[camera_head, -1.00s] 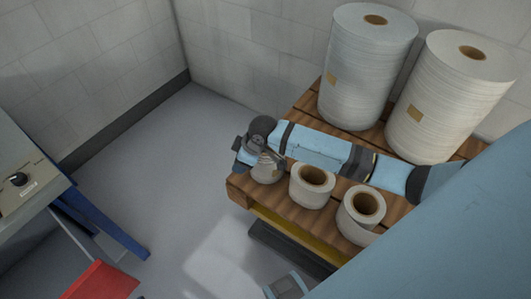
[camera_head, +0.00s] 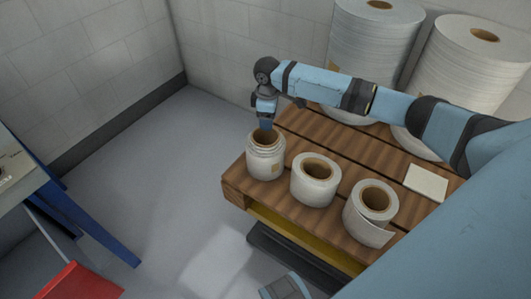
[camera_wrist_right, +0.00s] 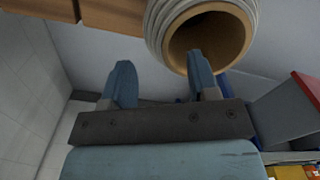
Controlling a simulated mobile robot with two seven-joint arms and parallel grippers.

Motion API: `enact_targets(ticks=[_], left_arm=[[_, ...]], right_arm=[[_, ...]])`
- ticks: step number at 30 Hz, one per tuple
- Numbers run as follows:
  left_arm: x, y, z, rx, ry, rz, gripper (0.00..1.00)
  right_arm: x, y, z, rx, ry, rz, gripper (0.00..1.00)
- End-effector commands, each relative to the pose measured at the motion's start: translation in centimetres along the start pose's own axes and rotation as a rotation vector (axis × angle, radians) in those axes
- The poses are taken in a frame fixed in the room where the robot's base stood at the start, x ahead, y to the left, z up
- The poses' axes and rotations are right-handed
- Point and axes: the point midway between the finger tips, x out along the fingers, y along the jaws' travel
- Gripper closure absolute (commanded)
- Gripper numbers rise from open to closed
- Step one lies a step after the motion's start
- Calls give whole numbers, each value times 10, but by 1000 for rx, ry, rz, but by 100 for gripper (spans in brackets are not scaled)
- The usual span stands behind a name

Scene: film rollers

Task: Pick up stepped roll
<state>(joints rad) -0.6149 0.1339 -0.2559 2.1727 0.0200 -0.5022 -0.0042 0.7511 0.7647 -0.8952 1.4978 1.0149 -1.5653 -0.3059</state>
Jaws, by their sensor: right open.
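The stepped roll (camera_head: 265,160), a small white film roll with uneven, stepped layers at its top and a brown core, stands upright at the pallet's left end. In the right wrist view the roll (camera_wrist_right: 155,32) shows at the top, its round core opening facing the camera. My right gripper (camera_head: 266,126) is just above this roll in the head view. In the right wrist view its fingers (camera_wrist_right: 160,75) are apart with nothing between them; one fingertip overlaps the core opening. I cannot tell whether it is inside the core.
A plain small roll (camera_head: 315,188) and one with a loose flap (camera_head: 368,224) stand to the right on the wooden pallet (camera_head: 330,145). Tall film rolls (camera_head: 375,45) stand behind my arm. A pale card (camera_head: 427,181) lies on the boards.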

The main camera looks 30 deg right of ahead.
Motion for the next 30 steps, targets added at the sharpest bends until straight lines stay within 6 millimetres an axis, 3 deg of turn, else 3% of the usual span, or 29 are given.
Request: enact_targets(ticks=[8, 15, 23, 26, 30], left_arm=[[3, 0, 5, -2, 1, 3, 57], [4, 2, 4, -6, 18, 10, 57], [3, 3, 0, -7, 27, 13, 57], [3, 3, 1, -7, 25, 13, 57], [4, 3, 2, -7, 23, 13, 57]], right_arm=[[20, 1, 0, 0, -1, 0, 45], [55, 2, 1, -1, -1, 1, 45], [60, 2, 0, -1, 1, 2, 45], [60, 2, 0, -1, 1, 2, 64], [60, 2, 0, -1, 1, 2, 96]])
